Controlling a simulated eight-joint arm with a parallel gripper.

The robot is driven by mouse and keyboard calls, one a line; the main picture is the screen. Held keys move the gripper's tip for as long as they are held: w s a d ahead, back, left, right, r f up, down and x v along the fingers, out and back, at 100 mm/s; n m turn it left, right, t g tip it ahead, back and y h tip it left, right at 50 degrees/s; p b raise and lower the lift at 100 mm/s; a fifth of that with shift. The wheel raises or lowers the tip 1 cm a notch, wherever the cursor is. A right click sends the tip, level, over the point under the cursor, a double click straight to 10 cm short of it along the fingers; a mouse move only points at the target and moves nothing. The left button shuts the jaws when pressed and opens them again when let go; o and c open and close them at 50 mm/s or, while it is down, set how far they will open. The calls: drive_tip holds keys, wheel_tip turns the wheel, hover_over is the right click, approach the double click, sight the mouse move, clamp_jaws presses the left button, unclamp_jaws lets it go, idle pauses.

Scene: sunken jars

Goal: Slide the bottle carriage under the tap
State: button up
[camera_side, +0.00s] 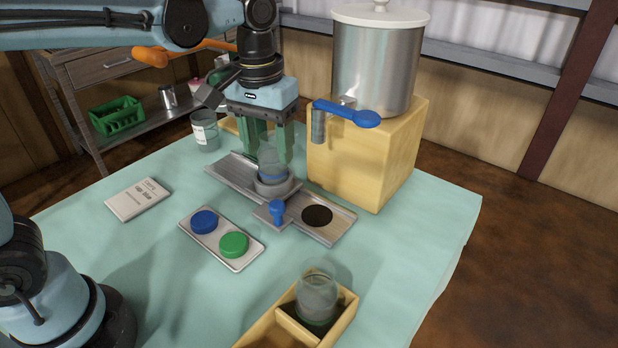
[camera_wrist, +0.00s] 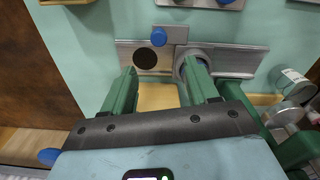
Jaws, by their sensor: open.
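The bottle carriage (camera_side: 254,212) sits on a grey metal rail (camera_side: 338,232), left of a dark round spot (camera_side: 317,215). It has a blue knob (camera_side: 277,211), also seen in the wrist view (camera_wrist: 158,37). A clear glass bottle (camera_side: 272,168) stands upright in the carriage's ring. The tap spout (camera_side: 318,128) hangs to the right, its blue handle (camera_side: 350,114) pointing right. My gripper (camera_side: 268,158) is open at the bottle. In the wrist view, my gripper (camera_wrist: 160,70) has one finger covering most of the bottle; whether the fingers touch it I cannot tell.
A steel tank (camera_side: 372,68) stands on a wooden block (camera_side: 375,160) close right of my gripper. A tray (camera_side: 247,263) holds blue and green lids. A wooden box (camera_side: 345,318) with a jar stands at the front.

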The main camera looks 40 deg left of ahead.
sight(276, 205)
drive_tip(key=f, duration=1.2)
drive_tip(key=shift+w+d, duration=0.15)
drive_tip(key=shift+d, duration=0.05)
drive_tip(key=shift+c, duration=0.2)
clamp_jaws()
